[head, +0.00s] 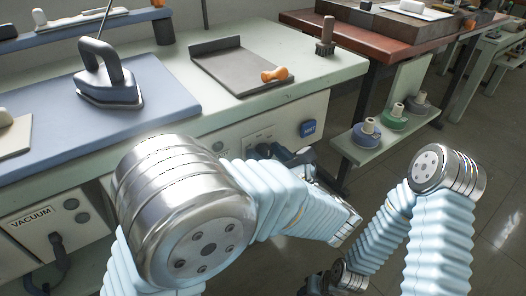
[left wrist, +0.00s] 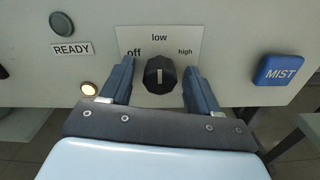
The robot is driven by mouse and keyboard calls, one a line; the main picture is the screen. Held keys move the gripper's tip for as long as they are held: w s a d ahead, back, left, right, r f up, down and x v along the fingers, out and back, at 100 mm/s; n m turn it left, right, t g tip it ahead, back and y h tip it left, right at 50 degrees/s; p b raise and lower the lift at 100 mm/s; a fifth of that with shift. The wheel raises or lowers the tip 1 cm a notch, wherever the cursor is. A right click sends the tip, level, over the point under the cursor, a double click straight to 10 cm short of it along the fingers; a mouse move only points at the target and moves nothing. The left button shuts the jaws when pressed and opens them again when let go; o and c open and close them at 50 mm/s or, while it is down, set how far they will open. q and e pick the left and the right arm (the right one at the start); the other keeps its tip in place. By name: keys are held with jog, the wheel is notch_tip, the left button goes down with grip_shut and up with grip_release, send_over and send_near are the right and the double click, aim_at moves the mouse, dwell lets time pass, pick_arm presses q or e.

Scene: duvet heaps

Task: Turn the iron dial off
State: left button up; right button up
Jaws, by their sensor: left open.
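The iron dial (left wrist: 160,76) is a black knob on the pale front panel, under a white plate marked off, low and high. Its white mark points straight up, toward low. My left gripper (left wrist: 160,88) is open, with one blue-grey finger on each side of the dial; I cannot tell whether they touch it. In the head view my left gripper (head: 284,154) is at the bench front, hiding most of the dial. The iron (head: 108,84) stands on the blue pad. Part of my right gripper (head: 318,284) shows at the bottom edge, its jaws unclear.
The blue MIST button (left wrist: 282,70) is right of the dial. The READY label (left wrist: 71,49) and a lit lamp (left wrist: 88,88) are left of it. A low shelf with thread spools (head: 392,116) stands right of the bench, with open floor in front.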

pick_arm(q)
jog(key=shift+c, duration=0.4)
jog(key=c, duration=1)
jog(key=shift+o, duration=0.2)
jog(key=shift+n, duration=0.3)
jog(key=n+b, duration=0.3)
jog(key=n, duration=0.2)
jog(key=shift+f, duration=0.2)
jog(key=n+b, duration=0.4)
jog(key=n, duration=0.1)
jog(key=shift+r+n+b, duration=0.1)
jog(key=shift+n+b, duration=0.45)
jog(key=shift+n, duration=0.05)
